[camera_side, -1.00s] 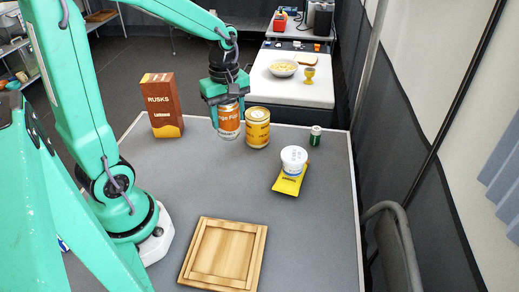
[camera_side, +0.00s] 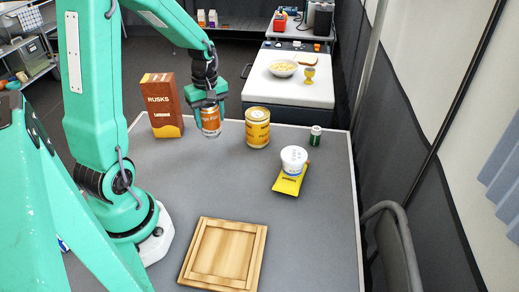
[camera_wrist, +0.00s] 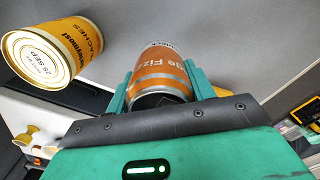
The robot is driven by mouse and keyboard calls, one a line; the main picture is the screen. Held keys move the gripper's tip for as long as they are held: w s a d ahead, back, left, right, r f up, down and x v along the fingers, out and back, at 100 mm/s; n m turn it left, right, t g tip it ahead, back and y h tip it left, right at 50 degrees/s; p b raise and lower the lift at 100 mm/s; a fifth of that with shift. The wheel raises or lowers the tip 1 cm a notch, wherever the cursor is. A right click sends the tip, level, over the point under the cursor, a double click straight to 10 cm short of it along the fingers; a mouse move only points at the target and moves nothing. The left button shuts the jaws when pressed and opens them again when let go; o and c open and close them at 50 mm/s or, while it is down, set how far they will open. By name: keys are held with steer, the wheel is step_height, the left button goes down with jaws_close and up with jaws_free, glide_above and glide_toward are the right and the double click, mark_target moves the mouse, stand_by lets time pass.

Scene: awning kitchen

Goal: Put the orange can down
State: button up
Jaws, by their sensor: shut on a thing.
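The orange can (camera_side: 211,121), with a silver end and white lettering, is held in my gripper (camera_side: 207,108) near the back of the grey table. In the wrist view the orange can (camera_wrist: 160,72) sits between the two green fingers of my gripper (camera_wrist: 158,84), which are shut on its sides. In the side view it is between the rusks box and the yellow peaches can. I cannot tell whether its bottom touches the table.
The brown rusks box (camera_side: 162,105) stands left of the can and the yellow peaches can (camera_side: 257,128) stands right. A white tub (camera_side: 293,160) is by a yellow packet (camera_side: 289,184). A small green can (camera_side: 315,135) and wooden tray (camera_side: 187,272) are on the table. The table's middle is clear.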

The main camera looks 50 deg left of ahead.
mark_target(209, 123)
steer(key=shift+a+f, duration=0.35)
steer(key=shift+a, duration=0.25)
steer(key=shift+f, duration=2)
steer(key=shift+f, duration=0.15)
steer(key=o, duration=1.2)
steer(key=shift+r, duration=0.2)
step_height(209, 123, up, 12)
